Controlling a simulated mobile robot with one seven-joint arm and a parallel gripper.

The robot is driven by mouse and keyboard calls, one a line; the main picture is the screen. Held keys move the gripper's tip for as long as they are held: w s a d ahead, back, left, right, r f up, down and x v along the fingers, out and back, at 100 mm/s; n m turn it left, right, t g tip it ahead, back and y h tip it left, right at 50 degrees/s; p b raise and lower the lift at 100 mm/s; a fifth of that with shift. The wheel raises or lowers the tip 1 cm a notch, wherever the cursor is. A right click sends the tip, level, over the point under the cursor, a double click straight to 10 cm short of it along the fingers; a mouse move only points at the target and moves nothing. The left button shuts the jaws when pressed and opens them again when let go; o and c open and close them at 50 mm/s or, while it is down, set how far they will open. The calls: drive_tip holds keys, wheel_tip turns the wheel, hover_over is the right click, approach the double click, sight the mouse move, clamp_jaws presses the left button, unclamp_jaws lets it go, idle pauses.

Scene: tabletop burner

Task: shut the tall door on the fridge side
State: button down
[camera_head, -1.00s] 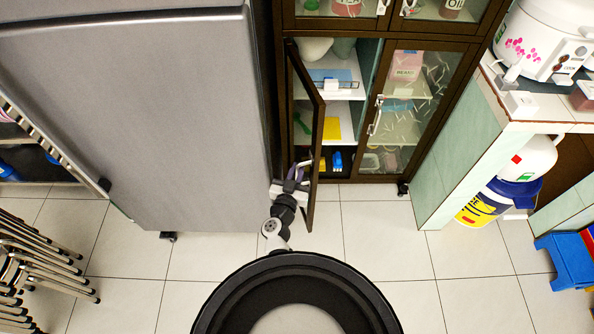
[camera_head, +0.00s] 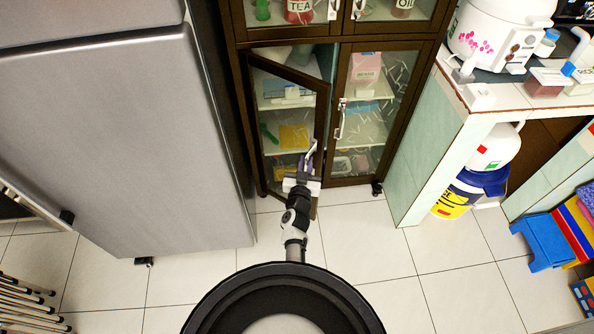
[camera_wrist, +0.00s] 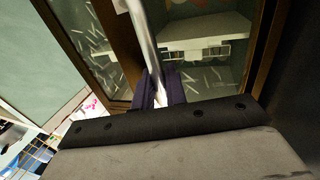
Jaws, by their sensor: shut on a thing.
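The tall glass door (camera_head: 290,130) on the fridge side of the dark brown cabinet is partly open, its free edge swung out toward me. Its hinge side is on the left, beside the fridge (camera_head: 130,130). My gripper (camera_head: 309,160) is at the door's free edge, shut on the metal door handle (camera_wrist: 146,45), which runs up between the purple fingers in the wrist view. Shelves with a blue box and a yellow item show through the door glass. The right tall door (camera_head: 367,115) looks closed, with its own handle (camera_head: 341,118).
The grey fridge fills the left side. A tiled counter (camera_head: 432,150) with a rice cooker (camera_head: 497,38) stands at the right. A blue stool (camera_head: 545,240) is on the floor at right. Metal chair legs (camera_head: 30,305) are at lower left. Tiled floor before the cabinet is clear.

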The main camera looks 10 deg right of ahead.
drive_tip(key=shift+w+d+b, duration=0.3)
drive_tip(key=shift+w+d, duration=0.45)
drive_tip(key=shift+d, duration=0.15)
drive_tip(key=c, duration=1.5)
unclamp_jaws()
drive_tip(key=shift+s, duration=0.1)
